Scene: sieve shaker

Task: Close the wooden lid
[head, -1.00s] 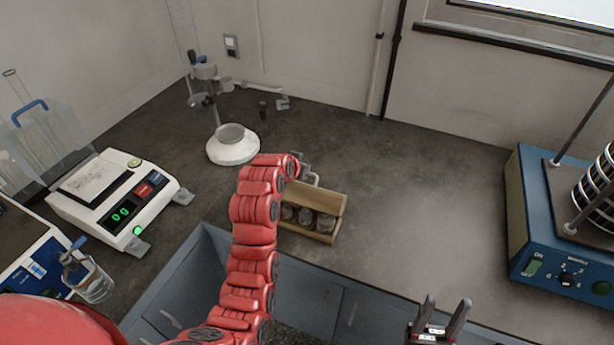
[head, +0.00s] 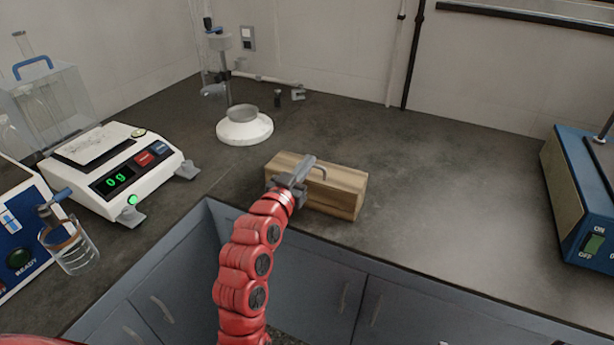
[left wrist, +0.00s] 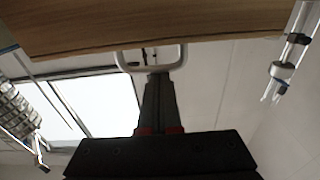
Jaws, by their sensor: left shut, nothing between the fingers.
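The wooden box (head: 340,204) sits on the dark worktop, and its wooden lid (head: 346,179) lies over the top. The jars inside are hidden. A small handle (head: 322,171) stands out from the lid. My left gripper (head: 305,168) is shut and empty, just above the lid beside the handle; I cannot tell whether it touches. In the left wrist view the lid's wood (left wrist: 160,28) fills the top. My right gripper is not clearly in view.
A scale (head: 115,170) and a glass beaker (head: 72,247) are on the left. A stand with a white-based bowl (head: 244,128) is behind the box. A blue shaker (head: 580,195) is at the far right. The worktop right of the box is clear.

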